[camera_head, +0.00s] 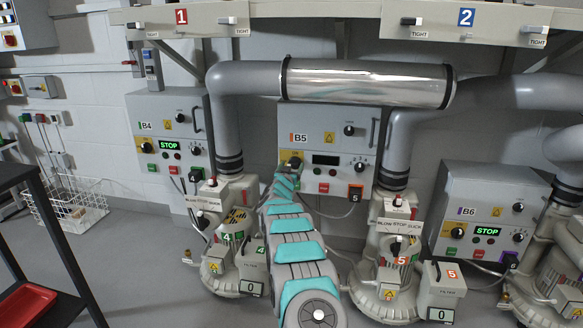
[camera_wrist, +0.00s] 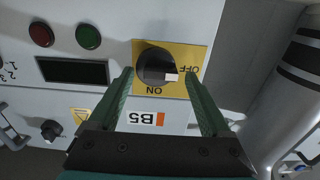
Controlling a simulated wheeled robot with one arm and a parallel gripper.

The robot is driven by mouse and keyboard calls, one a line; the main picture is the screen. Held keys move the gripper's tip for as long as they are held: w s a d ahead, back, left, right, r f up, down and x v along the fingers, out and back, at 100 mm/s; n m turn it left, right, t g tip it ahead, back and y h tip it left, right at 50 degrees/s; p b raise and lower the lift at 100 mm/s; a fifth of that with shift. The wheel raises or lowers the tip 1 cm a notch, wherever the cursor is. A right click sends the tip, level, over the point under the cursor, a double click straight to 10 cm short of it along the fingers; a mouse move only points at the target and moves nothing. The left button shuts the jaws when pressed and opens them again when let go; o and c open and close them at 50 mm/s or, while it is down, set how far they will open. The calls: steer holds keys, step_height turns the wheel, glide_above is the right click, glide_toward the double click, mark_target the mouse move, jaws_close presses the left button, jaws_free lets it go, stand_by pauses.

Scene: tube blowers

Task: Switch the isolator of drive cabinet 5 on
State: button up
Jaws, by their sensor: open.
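Drive cabinet B5 (camera_head: 345,130) is a grey box on the wall, with a dark display (camera_head: 326,160). Its isolator (camera_wrist: 154,64) is a black rotary knob on a yellow plate. The wrist view shows the plate upside down, with OFF at the right and ON at the bottom. The knob's pale pointer is turned right, towards OFF. My gripper (camera_wrist: 159,77) is open, its green fingers on either side of the knob. I see no clear contact.
Cabinets B4 (camera_head: 159,107) and B6 (camera_head: 480,190) stand either side, both displaying STOP. A silver-clad pipe (camera_head: 365,83) crosses above B5. Blowers 4 (camera_head: 225,195) and 5 (camera_head: 398,250) stand in front, flanking my arm. A red button (camera_wrist: 41,35) and green button (camera_wrist: 88,36) lie near the knob.

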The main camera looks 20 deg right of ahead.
jaws_close()
stand_by(0.7)
